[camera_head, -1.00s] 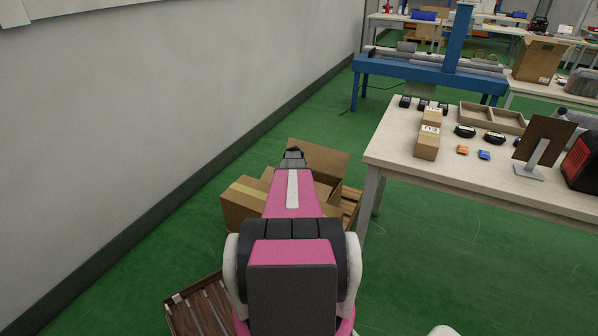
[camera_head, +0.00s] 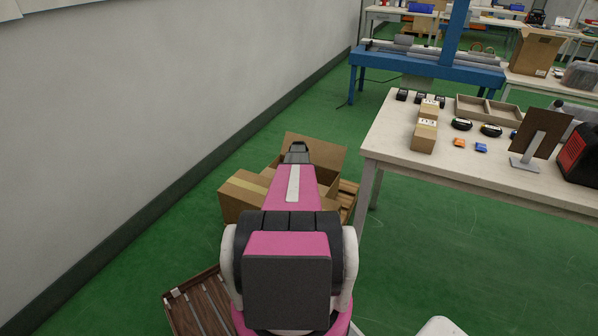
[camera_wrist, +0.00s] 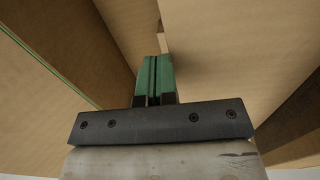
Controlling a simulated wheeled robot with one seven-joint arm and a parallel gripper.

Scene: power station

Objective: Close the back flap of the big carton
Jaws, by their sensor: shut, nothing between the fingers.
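The big carton (camera_head: 239,195) stands on a wooden pallet on the floor, partly hidden behind my arm. Its back flap (camera_head: 325,153) stands up and leans away at the far side of the carton. My gripper (camera_wrist: 154,75) is shut and empty, with its green fingertips side by side among brown cardboard surfaces (camera_wrist: 235,50) in the wrist view. In the head view the fingers are hidden behind my arm, whose dark end is over the carton near the back flap. I cannot tell whether the fingers touch the cardboard.
A table (camera_head: 385,160) with small boxes (camera_head: 424,135) and tools stands right of the carton. A grey wall (camera_head: 180,90) runs along the left. A slatted wooden crate (camera_head: 203,305) lies at the lower left. Green floor is clear between carton and wall.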

